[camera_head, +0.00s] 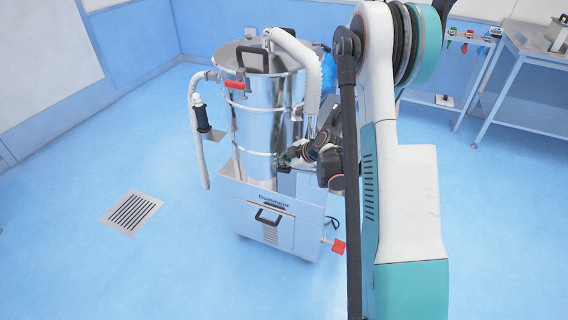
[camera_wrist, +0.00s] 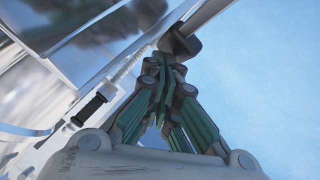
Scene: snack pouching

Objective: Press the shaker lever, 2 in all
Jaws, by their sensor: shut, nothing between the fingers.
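A steel industrial vacuum drum (camera_head: 255,120) stands on a wheeled metal base. My gripper (camera_head: 284,160) is at the drum's lower right side in the head view. In the wrist view my gripper (camera_wrist: 165,66) is shut and empty, with its green-lined fingers together. A metal bar with a dark knob (camera_wrist: 181,46), seemingly the shaker lever, lies just beyond the fingertips. I cannot tell whether the fingertips touch it. The lever cannot be made out in the head view, where my arm hides part of the machine's right side.
A red clamp handle (camera_head: 234,85) sits on the drum's upper band. A white hose (camera_head: 297,58) curves over the drum. A floor drain (camera_head: 131,212) lies left. A metal table (camera_head: 532,58) stands at right.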

